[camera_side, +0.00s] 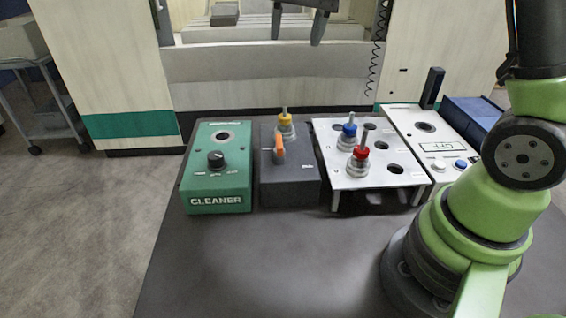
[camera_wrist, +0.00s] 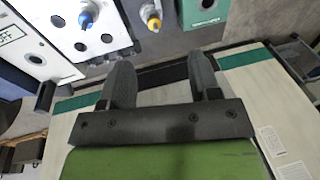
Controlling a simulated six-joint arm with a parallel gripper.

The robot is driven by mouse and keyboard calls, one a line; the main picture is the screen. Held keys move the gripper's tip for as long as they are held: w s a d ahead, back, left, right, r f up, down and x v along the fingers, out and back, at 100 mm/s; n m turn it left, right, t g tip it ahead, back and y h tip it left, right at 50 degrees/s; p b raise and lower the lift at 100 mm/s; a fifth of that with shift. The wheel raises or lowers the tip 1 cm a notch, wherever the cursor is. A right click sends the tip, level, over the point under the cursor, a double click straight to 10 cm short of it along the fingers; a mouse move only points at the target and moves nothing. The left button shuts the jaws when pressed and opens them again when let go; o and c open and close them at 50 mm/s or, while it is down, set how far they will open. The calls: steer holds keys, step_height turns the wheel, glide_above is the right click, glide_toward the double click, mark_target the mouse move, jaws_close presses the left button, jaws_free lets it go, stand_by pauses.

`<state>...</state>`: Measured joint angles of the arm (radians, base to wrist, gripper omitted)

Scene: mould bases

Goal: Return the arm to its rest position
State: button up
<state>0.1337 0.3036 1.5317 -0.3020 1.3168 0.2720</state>
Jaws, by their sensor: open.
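My gripper (camera_side: 297,26) is at the top of the side view, high above and behind the row of boxes. Its two dark fingers are apart with nothing between them. In the wrist view the gripper (camera_wrist: 161,78) also shows its fingers spread and empty. My green arm stands at the right of the side view; most of its upper part is out of frame.
A green CLEANER box (camera_side: 216,175), a dark box (camera_side: 290,185) with a yellow-topped piece (camera_side: 286,121), a white holed stand (camera_side: 375,178) with blue-topped (camera_side: 349,131) and red-topped (camera_side: 360,154) pieces, and a white button box (camera_side: 425,140) line the dark table. The front table is clear.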

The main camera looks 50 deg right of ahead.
steer(key=s+a+n+t, duration=0.2)
steer(key=s+a, duration=0.1)
steer(key=s, duration=0.6)
steer(key=s+a+r+n+t+y, duration=0.1)
steer(key=s+a+n+t, duration=0.2)
steer(key=s, duration=0.7)
steer(key=shift+r+y, duration=0.25)
steer(key=shift+y, duration=0.05)
stand_by(1.1)
